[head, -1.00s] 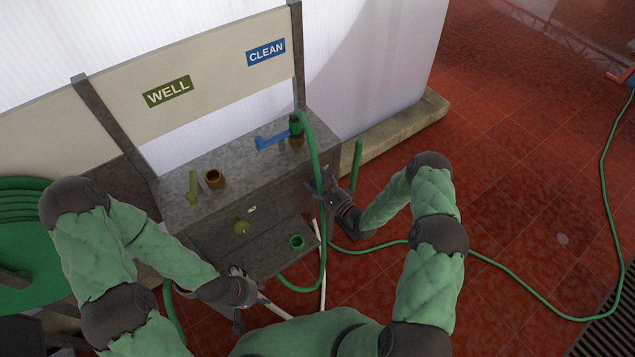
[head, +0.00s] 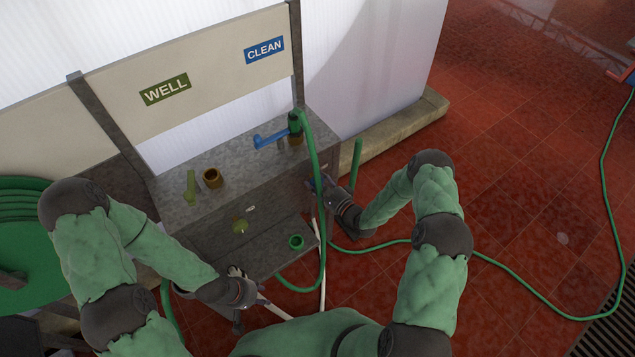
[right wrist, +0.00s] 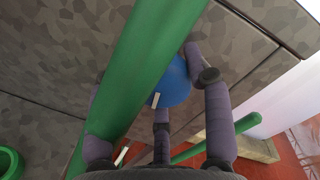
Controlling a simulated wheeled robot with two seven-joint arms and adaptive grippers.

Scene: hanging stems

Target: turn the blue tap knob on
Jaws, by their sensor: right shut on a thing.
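The blue tap knob (right wrist: 173,84) is on the front face of the grey bench, below the CLEAN sign. A short white mark shows near its lower left edge in the right wrist view. My right gripper (head: 322,186) is at the knob, with its purple-grey fingers (right wrist: 196,75) closed around it. In the head view the gripper hides most of the knob. The green hose (right wrist: 150,60) crosses in front of part of the knob and covers one finger. My left gripper (head: 238,280) is low in front of the bench, away from the knob; its finger opening is unclear.
A blue lever (head: 270,140) and a green hose end (head: 295,122) stand on the bench top (head: 235,170).

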